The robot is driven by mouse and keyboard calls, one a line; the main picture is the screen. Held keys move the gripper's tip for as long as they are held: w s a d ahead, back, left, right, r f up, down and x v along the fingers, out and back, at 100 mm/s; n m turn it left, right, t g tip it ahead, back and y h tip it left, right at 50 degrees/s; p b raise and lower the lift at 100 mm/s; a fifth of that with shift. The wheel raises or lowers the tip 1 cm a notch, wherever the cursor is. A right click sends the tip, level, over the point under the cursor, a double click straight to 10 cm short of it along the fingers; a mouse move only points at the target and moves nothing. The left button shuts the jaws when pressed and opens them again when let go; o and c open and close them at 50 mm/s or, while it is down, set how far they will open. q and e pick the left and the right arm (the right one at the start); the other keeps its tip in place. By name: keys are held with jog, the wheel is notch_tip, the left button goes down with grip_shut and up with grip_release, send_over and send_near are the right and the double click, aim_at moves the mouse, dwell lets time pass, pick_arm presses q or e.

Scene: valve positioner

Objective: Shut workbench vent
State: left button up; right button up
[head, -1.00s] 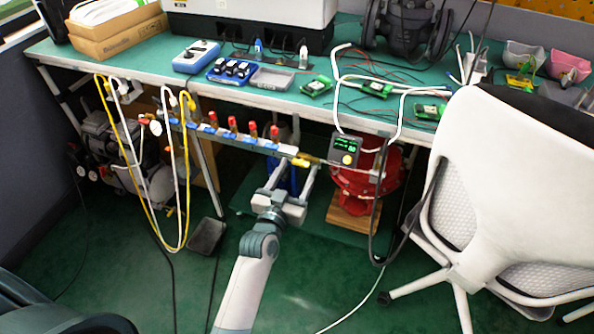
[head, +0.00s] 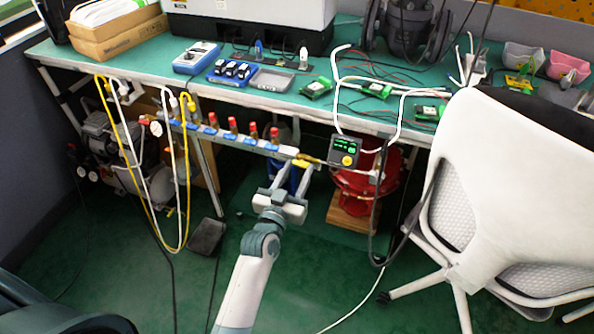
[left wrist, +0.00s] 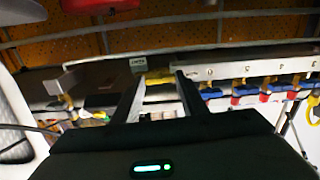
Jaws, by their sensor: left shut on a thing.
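The workbench vent appears to be the small brass valve with a yellow handle (head: 302,163) at the right end of the manifold (head: 232,139), under the bench's front edge. In the left wrist view the yellow handle (left wrist: 159,77) lies between the dark fingers. My left gripper (head: 297,173) reaches up from below and is shut on this handle; the fingers partly hide it. The handle's exact angle is hard to tell. My right gripper is out of view.
A black positioner box (head: 344,151) with a green display and yellow knob sits just right of the valve. Behind it is a red valve body (head: 355,185). Yellow and white hoses (head: 180,200) hang at left. A white chair (head: 500,190) stands at right.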

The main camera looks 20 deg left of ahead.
pick_arm(q)
jog(key=n+p, duration=0.3)
jog(key=n, duration=0.1)
jog(key=shift+r, duration=0.15)
jog(key=n+p, duration=0.2)
jog(key=n, duration=0.3)
jog(key=n+p, duration=0.1)
jog(key=n, duration=0.3)
jog(key=shift+n, duration=2.1)
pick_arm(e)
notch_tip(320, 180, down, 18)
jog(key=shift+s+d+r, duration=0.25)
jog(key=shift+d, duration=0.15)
pick_arm(q)
jog(key=o, duration=1)
jog(key=shift+o, duration=0.2)
